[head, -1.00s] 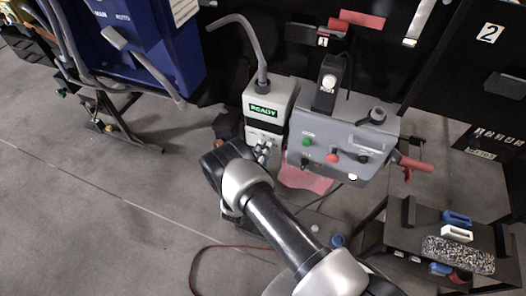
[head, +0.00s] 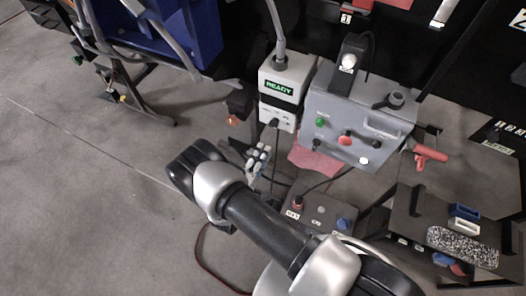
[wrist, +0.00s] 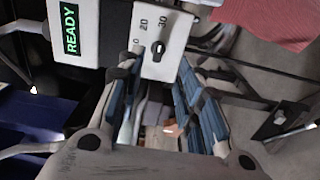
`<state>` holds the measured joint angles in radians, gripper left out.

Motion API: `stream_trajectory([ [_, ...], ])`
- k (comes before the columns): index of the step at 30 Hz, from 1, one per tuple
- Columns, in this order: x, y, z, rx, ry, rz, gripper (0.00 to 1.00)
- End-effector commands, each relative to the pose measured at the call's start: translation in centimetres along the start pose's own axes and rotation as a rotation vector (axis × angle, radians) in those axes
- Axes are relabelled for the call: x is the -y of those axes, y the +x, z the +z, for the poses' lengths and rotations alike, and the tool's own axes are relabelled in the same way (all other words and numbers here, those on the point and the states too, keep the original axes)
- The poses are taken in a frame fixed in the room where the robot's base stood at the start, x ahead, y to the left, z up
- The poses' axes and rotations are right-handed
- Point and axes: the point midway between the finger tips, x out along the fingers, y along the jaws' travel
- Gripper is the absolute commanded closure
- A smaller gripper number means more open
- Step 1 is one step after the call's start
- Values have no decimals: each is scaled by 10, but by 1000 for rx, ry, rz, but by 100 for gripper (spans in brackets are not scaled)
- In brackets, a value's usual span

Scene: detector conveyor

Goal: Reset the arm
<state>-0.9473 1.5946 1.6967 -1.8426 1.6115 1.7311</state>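My gripper (head: 258,160) is in the middle of the head view, just below and in front of a white box (head: 286,82) with a green READY display. In the wrist view my gripper (wrist: 162,90) is open, its blue-padded fingers apart with nothing held between them. Beyond the fingertips, the white box (wrist: 168,20) shows a dark knob (wrist: 157,48) with the marks 20 and 30. The fingers appear apart from the knob, though the exact distance is hard to tell. My arm reaches up from the lower right of the head view.
A grey control box (head: 350,118) with green and red buttons stands right of the white box. A pink cloth (head: 312,158) hangs below. A blue unit (head: 180,30) stands upper left. The floor at left is clear.

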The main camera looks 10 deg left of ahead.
Motion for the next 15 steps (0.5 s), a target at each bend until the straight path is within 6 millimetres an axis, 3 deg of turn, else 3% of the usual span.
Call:
stream_trajectory([
  [11, 0, 1, 0, 1, 0, 0, 67],
  [15, -18, 10, 3, 55, -1, 1, 67],
])
